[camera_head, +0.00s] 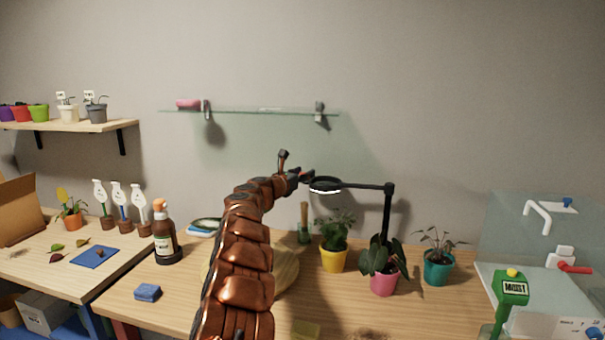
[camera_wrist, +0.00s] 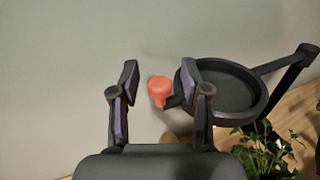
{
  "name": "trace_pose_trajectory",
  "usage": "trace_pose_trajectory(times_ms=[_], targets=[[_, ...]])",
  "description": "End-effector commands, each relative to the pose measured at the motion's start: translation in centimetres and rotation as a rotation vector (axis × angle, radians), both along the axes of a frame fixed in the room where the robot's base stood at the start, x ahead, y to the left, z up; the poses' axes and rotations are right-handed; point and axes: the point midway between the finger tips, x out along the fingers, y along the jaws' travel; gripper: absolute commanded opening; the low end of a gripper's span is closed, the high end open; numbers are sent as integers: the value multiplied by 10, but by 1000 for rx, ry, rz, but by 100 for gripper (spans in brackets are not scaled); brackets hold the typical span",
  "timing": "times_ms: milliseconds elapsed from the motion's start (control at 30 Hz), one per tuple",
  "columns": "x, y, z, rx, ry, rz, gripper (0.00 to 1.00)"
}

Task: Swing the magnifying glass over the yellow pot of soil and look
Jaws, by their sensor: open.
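The magnifying glass (camera_head: 325,184) is a dark ring on a black jointed arm with an upright post (camera_head: 387,212). In the head view it appears above and slightly left of the yellow pot (camera_head: 333,260), which holds a leafy green plant; its soil is hidden. My gripper (camera_head: 300,176) is at the ring's left side. In the wrist view my gripper (camera_wrist: 159,72) is open, with an orange-red knob (camera_wrist: 158,88) showing between its fingers. The knob joins a short dark handle on the ring (camera_wrist: 228,88). I cannot tell whether the fingers touch it.
A pink pot (camera_head: 383,284) and a teal pot (camera_head: 438,270) with plants stand right of the yellow pot. A brown bottle (camera_head: 165,238) and a blue sponge (camera_head: 147,292) are at the left. A glass shelf (camera_head: 250,111) is on the wall above.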

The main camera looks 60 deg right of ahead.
Motion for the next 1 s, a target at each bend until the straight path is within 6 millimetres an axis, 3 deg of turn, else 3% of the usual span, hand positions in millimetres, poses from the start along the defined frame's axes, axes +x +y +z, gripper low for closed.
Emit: trace_pose_trajectory(times_ms=[233, 700, 1000], targets=[[0, 0, 0, 0, 0, 0, 46], [0, 0, 0, 0, 1, 0, 0], [0, 0, 0, 0, 1, 0, 0]])
